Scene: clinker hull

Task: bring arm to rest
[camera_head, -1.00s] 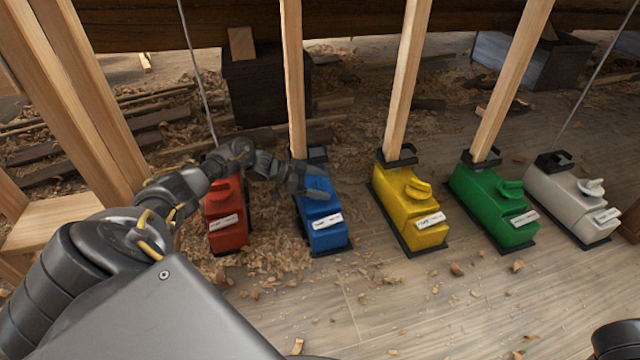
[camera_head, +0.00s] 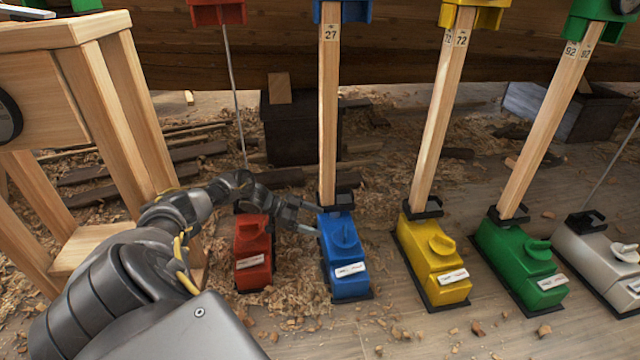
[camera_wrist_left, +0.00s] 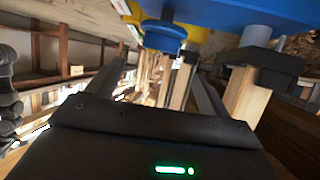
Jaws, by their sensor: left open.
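My left gripper (camera_head: 311,219) is open and empty, low between the red jack and the blue jack, just left of the blue jack's knob (camera_head: 345,235). I cannot tell whether a fingertip touches the blue body. The blue jack (camera_head: 348,270) stands on the floor under a wooden post marked 27 (camera_head: 328,110). In the left wrist view, the open fingers (camera_wrist_left: 158,90) show with a blue body and its round knob (camera_wrist_left: 165,36) beyond them. My right gripper is out of view.
The red jack (camera_head: 253,262) stands close by the left forearm. Yellow (camera_head: 433,262), green (camera_head: 520,270) and white (camera_head: 600,250) jacks stand to the right. A wooden trestle (camera_head: 100,120) is at left, close to the arm. Shavings litter the floor; the front floor is fairly clear.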

